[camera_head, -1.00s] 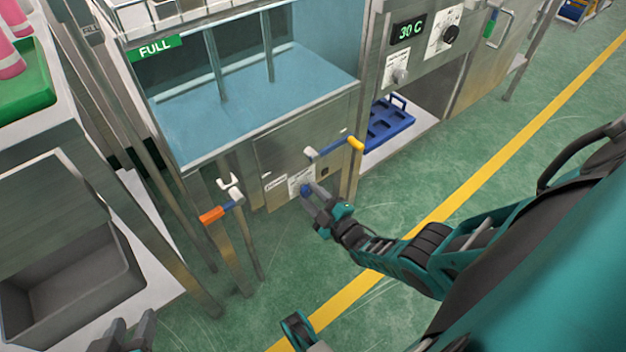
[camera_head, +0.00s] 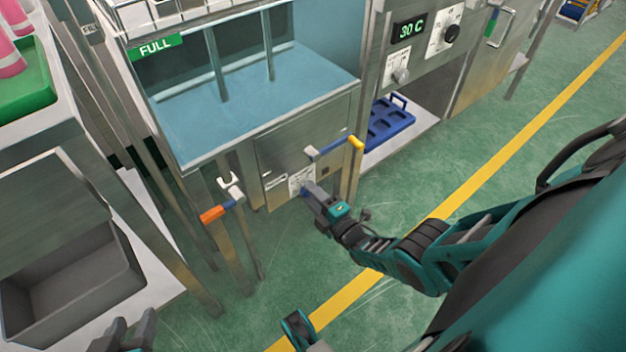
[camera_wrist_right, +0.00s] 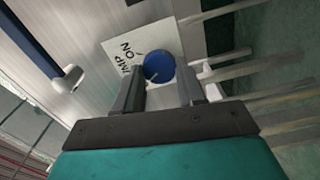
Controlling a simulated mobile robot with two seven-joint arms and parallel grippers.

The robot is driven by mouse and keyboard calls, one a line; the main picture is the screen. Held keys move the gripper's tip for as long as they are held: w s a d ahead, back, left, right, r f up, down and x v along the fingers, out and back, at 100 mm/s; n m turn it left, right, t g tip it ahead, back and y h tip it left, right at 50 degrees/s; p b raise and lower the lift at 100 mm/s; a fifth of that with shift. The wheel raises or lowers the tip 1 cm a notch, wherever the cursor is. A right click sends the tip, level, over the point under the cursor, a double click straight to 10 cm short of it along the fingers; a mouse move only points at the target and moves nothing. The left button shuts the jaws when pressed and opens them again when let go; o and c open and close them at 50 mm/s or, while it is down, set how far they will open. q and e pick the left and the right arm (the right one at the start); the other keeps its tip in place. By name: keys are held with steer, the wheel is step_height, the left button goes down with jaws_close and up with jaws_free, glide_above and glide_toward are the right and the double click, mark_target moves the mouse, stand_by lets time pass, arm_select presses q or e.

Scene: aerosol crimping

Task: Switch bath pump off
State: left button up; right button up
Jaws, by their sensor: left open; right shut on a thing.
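The round blue pump knob (camera_wrist_right: 159,67) is on the steel front panel of the bath, on a white label (camera_wrist_right: 130,58) whose visible letters read "MP" and "ON". My right gripper (camera_head: 309,189) is at the panel, its fingers shut on the knob's sides; they hide most of the knob in the head view. In the right wrist view the fingers (camera_wrist_right: 164,92) lie on either side of the knob. My left gripper (camera_head: 127,336) is open and empty at the bottom left, far from the panel and partly cut off.
The bath (camera_head: 250,95) holds blue water, with a green "FULL" sign (camera_head: 156,47) on its rim. An orange-handled valve (camera_head: 214,213) is to the left. A "30 C" display (camera_head: 409,28) is at upper right.

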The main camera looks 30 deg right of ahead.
stand_by(0.3)
steer(key=o, duration=1.1)
steer(key=shift+c, duration=0.2)
